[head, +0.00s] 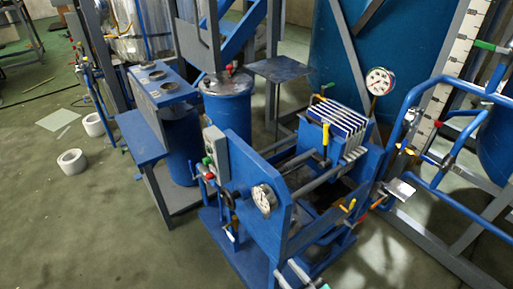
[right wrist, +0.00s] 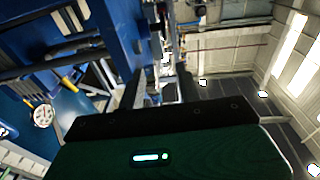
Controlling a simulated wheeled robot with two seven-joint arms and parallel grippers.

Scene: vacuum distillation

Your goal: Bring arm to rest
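In the head view, two pale grey prongs at the bottom edge look like my right gripper (head: 285,269), in front of the blue press frame (head: 260,240). The rest of that arm is cut off. In the right wrist view, the two dark fingers of my right gripper (right wrist: 158,72) stand apart with nothing seen held between them. The blue frame (right wrist: 110,25) lies beyond them and to the left; I cannot tell whether they touch it. My left gripper is not in view.
A blue pipe railing (head: 405,115) stands at right. Blue vessels (head: 228,105) stand behind. White rings (head: 72,162) lie on the floor, with open floor (head: 80,230) at left.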

